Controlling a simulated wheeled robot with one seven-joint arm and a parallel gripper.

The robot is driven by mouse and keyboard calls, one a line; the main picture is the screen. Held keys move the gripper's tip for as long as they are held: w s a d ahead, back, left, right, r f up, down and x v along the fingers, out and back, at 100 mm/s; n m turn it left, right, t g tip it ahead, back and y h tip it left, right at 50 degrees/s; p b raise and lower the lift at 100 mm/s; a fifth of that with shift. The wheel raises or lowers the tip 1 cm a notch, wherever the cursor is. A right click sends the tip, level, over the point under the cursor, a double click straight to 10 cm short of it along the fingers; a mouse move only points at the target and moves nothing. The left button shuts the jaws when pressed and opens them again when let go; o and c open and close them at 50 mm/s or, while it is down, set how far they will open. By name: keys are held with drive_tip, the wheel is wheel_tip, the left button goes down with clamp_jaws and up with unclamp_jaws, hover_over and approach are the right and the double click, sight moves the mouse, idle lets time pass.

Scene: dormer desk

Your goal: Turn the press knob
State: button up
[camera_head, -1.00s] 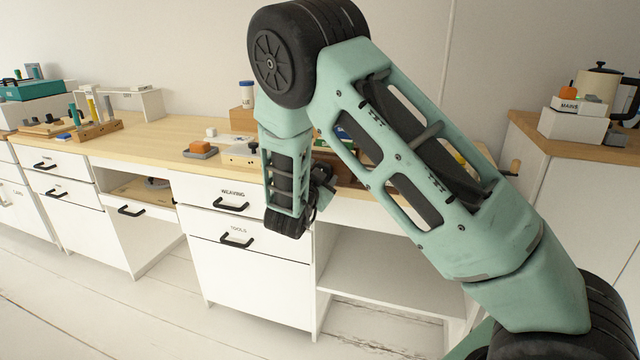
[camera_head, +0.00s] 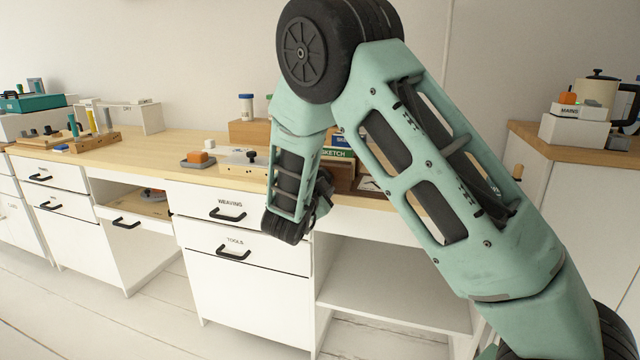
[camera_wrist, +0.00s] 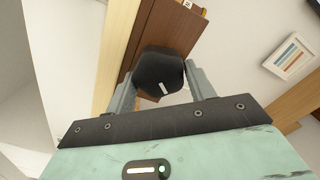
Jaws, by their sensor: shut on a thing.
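The black press knob (camera_wrist: 157,68), with a short white mark on its face, sits in front of a dark brown wooden panel (camera_wrist: 180,28) in the wrist view. My gripper (camera_wrist: 164,72) is shut on it, with one grey finger on each side. The white mark lies at the knob's lower right, slanted slightly. In the head view, my gripper's end is a dark shape at the desk's front edge, partly hidden by my arm. The brown wooden press (camera_head: 344,177) shows just behind it there; the held knob cannot be made out.
A white box (camera_head: 238,162) with another black knob and an orange block (camera_head: 198,157) on a grey base stand left on the desk (camera_head: 150,146). A book marked SKETCH (camera_head: 337,154) lies behind my arm. Drawers and an open shelf (camera_head: 390,285) are below.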

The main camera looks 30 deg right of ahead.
drive_tip(key=shift+s+f, duration=0.1)
drive_tip(key=shift+f, duration=0.05)
drive_tip(key=o, duration=1)
drive_tip(key=shift+c, duration=0.2)
drive_tip(key=p+v, duration=0.2)
drive_tip(key=v, duration=1.5)
drive_tip(key=shift+s+a, duration=0.1)
drive_tip(key=shift+a, duration=0.1)
